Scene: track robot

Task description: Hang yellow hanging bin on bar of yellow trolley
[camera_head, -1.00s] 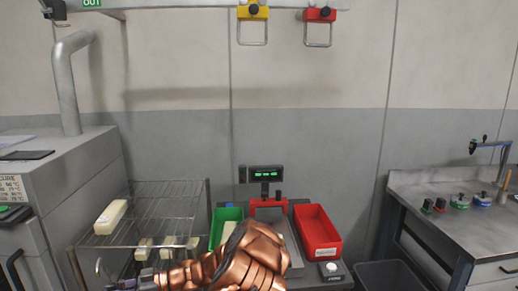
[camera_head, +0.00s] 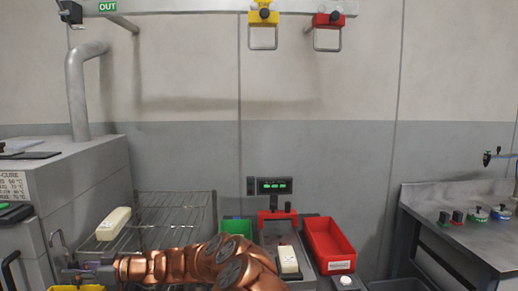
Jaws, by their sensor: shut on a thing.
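The yellow trolley (camera_head: 263,17) hangs from the overhead rail at the top centre. Its bar (camera_head: 263,48) is a thin metal loop below it, with nothing on it. My gripper (camera_head: 78,273) is at the lower left, beside the wire rack and far below and left of the trolley. It is shut on the yellow hanging bin (camera_head: 75,288). Only a yellow strip of the bin shows at the bottom edge; the rest is out of frame. The fingertips are small and partly hidden.
A red trolley (camera_head: 328,19) hangs right of the yellow one. Below are a wire rack (camera_head: 180,215) with a cream block (camera_head: 113,223), a green bin (camera_head: 233,228), a red bin (camera_head: 330,240) and a scale display (camera_head: 272,186). The wall space under the rail is clear.

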